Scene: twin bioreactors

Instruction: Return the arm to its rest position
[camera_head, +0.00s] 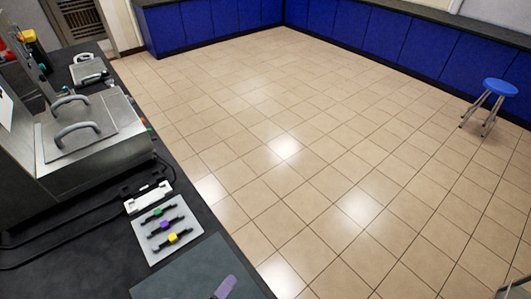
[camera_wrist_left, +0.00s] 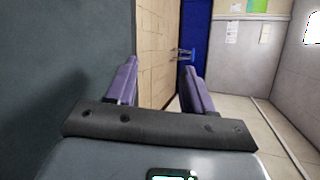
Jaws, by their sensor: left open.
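My left gripper shows in the head view as one purple finger (camera_head: 226,286) at the bottom edge, over or beside a dark grey-green mat (camera_head: 180,279) on the bench. The rest of it is cut off there. In the left wrist view both purple fingers of the left gripper (camera_wrist_left: 162,75) stand apart with nothing between them. A dark surface with a shadow on it lies close along the left of that view. My right gripper does not show.
A light plate (camera_head: 154,246) with green, purple and yellow clamp-like parts lies on the dark bench (camera_head: 75,262). A steel unit (camera_head: 105,157) with two handles stands behind. Tiled floor (camera_head: 300,150) is open to the right. A blue stool (camera_head: 500,87) stands near blue cabinets (camera_head: 418,55).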

